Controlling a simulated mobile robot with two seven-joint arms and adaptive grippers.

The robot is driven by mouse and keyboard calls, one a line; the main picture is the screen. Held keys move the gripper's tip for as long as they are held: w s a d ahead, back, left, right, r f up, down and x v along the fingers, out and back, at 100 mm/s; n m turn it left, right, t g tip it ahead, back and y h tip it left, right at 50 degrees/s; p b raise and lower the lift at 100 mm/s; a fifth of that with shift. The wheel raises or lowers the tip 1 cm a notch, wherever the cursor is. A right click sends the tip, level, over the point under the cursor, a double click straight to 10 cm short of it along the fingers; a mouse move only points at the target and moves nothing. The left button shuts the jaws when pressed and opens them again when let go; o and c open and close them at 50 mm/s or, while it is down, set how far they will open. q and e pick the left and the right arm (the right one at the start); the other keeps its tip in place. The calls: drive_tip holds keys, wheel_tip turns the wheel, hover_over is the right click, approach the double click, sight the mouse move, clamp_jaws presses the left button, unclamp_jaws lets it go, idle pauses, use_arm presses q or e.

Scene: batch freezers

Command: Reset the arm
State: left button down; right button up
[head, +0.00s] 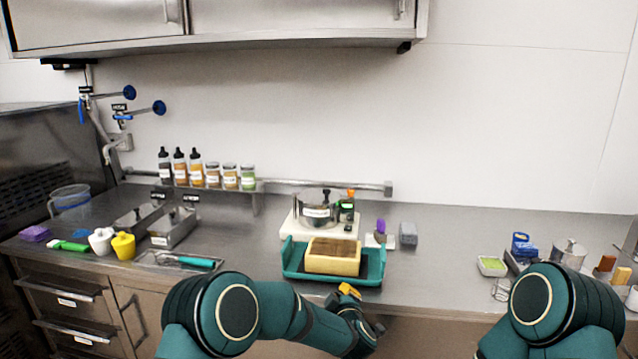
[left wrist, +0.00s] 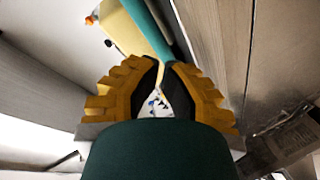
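My left arm reaches toward the counter's front edge in the head view. Its gripper (head: 347,291) is low in front of the teal tray (head: 290,262), with one yellow finger showing. In the left wrist view my left gripper (left wrist: 163,65) has its two yellow, black-padded fingers close together at the tips. A thin yellowish strip shows between them, and the teal tray's edge (left wrist: 148,22) runs toward the tips. Whether they touch or grip the edge is unclear. My right arm's upper part shows at the lower right in the head view; its gripper is not in view.
A yellow block with a brown top (head: 333,262) sits in the tray. Behind stands a metal pot (head: 318,212) on a white base. Steel pans (head: 172,228) and scoops are left; small containers (head: 492,265) are right. The counter between tray and containers is mostly clear.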

use_arm(q)
drive_tip(key=s+a+f+m+g+h, duration=0.1)
drive_tip(key=s+a+f+m+g, duration=0.15)
drive_tip(key=f, duration=0.25)
drive_tip(key=s+a+f+m+g+h, duration=0.1)
drive_tip(key=s+a+f, duration=0.2)
drive_tip(key=s+f, duration=0.15)
drive_tip(key=s+a+f+m+g+h, duration=0.1)
drive_tip(key=s+a+f+m+g, duration=0.1)
drive_tip(key=s, duration=0.8)
drive_tip(key=s+a+f+m+g+h, duration=0.1)
drive_tip(key=s+a+f+g, duration=0.4)
drive_tip(key=s, duration=0.5)
drive_tip(key=s+a+f+m+g, duration=0.2)
drive_tip(key=s+a+f+g, duration=0.1)
drive_tip(key=s, duration=0.7)
drive_tip(key=shift+s+a+f+m+h, duration=0.25)
drive_tip(key=shift+f+m+h, duration=0.15)
drive_tip(key=shift+f, duration=0.15)
